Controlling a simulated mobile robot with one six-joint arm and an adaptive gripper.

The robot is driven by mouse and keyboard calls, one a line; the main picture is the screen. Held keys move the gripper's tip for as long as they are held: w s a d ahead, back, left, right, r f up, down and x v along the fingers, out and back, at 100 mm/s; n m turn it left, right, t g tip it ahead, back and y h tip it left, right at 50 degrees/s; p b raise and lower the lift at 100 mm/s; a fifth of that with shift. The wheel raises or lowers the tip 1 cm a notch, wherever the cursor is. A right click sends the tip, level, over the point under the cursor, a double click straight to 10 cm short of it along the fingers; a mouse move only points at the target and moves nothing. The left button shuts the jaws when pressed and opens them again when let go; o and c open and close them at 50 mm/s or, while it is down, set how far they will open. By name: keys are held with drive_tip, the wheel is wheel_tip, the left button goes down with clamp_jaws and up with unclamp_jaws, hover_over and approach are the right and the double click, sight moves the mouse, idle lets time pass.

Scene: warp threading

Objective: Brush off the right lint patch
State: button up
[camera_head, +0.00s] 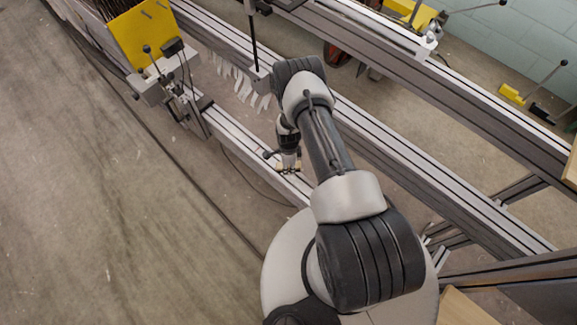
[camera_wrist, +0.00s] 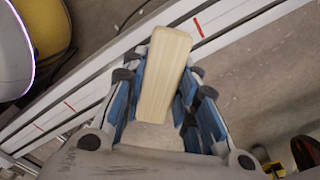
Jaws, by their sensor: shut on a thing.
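My gripper (camera_wrist: 163,86) is shut on a pale wooden brush handle (camera_wrist: 167,55), with its blue-lined fingers on both sides of it. The brush's bristles cannot be made out. In the head view my gripper (camera_head: 288,162) is small, just above the near pale rail (camera_head: 235,131). The same rail crosses the wrist view behind the handle (camera_wrist: 235,22) and bears short red marks. I cannot make out a lint patch in either view; the handle and gripper hide part of the rail. Whether the brush touches the rail cannot be told.
A yellow panel (camera_head: 143,36) and a clamp-like fixture stand at the rail's left end. White strips (camera_head: 240,82) hang between the rails. A long dark double rail (camera_head: 450,80) runs behind. Open concrete floor (camera_head: 90,210) lies at the left.

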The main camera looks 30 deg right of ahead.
drive_tip(key=shift+r, duration=0.15)
drive_tip(key=shift+r+p, duration=0.8)
drive_tip(key=shift+r, duration=0.7)
